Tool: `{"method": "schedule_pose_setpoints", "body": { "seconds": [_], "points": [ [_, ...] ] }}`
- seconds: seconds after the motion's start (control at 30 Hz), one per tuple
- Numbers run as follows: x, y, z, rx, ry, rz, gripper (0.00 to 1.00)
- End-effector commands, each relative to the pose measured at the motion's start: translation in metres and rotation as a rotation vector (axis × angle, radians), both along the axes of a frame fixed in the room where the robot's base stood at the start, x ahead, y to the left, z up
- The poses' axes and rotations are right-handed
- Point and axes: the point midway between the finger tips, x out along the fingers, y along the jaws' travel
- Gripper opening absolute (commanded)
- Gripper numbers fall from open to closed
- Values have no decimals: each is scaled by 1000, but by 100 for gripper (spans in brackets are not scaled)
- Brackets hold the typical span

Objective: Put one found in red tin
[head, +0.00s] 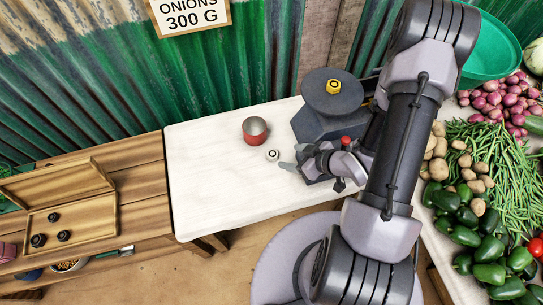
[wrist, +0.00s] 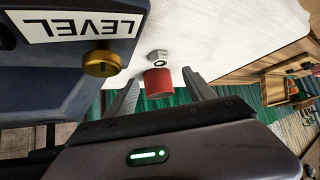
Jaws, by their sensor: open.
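The red tin (head: 255,136) stands upright and open-topped on the white table, its inside grey and looking empty. A small light grey weight (head: 272,156) with a dark ring mark stands on the table just in front of it. In the wrist view the weight (wrist: 158,56) and the tin (wrist: 158,84) show in line between my fingers. My gripper (head: 287,158) is open and empty, just right of the weight. A yellow hexagonal weight (head: 333,87) sits on the dark balance's round pan (head: 318,101).
The balance body (wrist: 60,75), with a LEVEL label and brass knob (wrist: 101,63), is close beside my gripper. A wooden tray (head: 75,222) with black weights lies left. Vegetables (head: 480,200) fill the right side. The table's left half (head: 205,180) is clear.

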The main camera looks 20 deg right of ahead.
Motion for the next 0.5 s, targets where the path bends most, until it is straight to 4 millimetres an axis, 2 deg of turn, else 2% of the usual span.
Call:
{"method": "schedule_pose_setpoints", "body": {
  "seconds": [0.03,0.1,0.3,0.5],
  "points": [
    [7,6,-13,0,0,4,62],
    [16,12,-22,-1,0,4,62],
    [31,20,-35,-2,0,0,62],
    [54,36,-64,-1,0,2,62]
  ]
}}
